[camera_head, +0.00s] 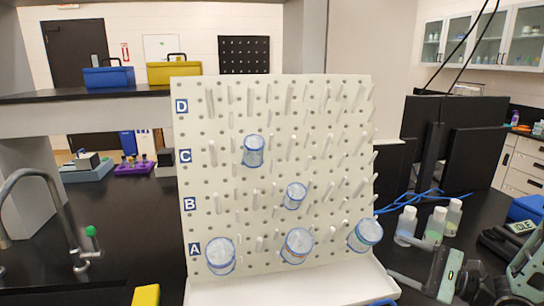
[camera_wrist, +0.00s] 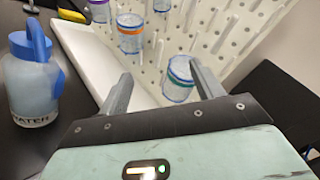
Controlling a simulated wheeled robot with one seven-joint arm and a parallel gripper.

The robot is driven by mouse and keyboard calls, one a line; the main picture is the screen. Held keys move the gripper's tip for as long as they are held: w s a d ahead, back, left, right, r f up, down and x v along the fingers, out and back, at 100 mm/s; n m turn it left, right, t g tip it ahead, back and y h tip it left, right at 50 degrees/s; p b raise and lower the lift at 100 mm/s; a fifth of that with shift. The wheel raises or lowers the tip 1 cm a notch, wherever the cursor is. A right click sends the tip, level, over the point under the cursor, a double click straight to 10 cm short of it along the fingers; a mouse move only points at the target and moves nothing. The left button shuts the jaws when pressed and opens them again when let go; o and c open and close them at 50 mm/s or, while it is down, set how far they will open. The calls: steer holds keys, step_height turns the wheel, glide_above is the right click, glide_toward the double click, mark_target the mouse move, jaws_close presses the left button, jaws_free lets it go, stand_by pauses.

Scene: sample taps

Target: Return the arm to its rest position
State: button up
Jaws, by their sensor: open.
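My gripper (camera_wrist: 160,72) is open and empty in the wrist view, its two grey fingers spread wide. A clear jar with a green band (camera_wrist: 180,82) shows beyond the fingertips, hung on a peg, with nothing gripping it. In the head view part of my arm and gripper shows at the lower right, beside the pegboard (camera_head: 325,155). A jar at the right end of row A (camera_head: 365,236) is the nearest one to it there.
Other jars hang in row A (camera_head: 220,256), row B (camera_head: 294,196) and row C (camera_head: 254,151). A white tray (camera_wrist: 88,55) lies under the board. A water bottle (camera_wrist: 35,85) stands left. Small bottles (camera_head: 436,224) and black monitors (camera_head: 470,160) stand right.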

steer(key=d+r+n+g+h, duration=0.2)
steer(key=d+n+g+h, duration=0.25)
steer(key=n+h, duration=0.8)
steer(key=s+a+r+n+g+h, duration=0.1)
steer(key=s+r+n+g, duration=0.1)
steer(key=s, duration=0.4)
steer(key=s+a+r+n+g+h, duration=0.1)
steer(key=s+r+n+h, duration=0.15)
steer(key=s, duration=0.35)
steer(key=s+a+n+g+y+b, duration=0.1)
steer(key=s+a+n, duration=0.6)
steer(key=s+a, duration=0.7)
steer(key=a+g+b, duration=0.1)
steer(key=a+g, duration=0.1)
steer(key=a, duration=0.2)
steer(key=shift+s+a+y, duration=0.3)
steer(key=shift+s+a, duration=0.05)
steer(key=shift+r+g, duration=0.1)
steer(key=shift+g, duration=0.15)
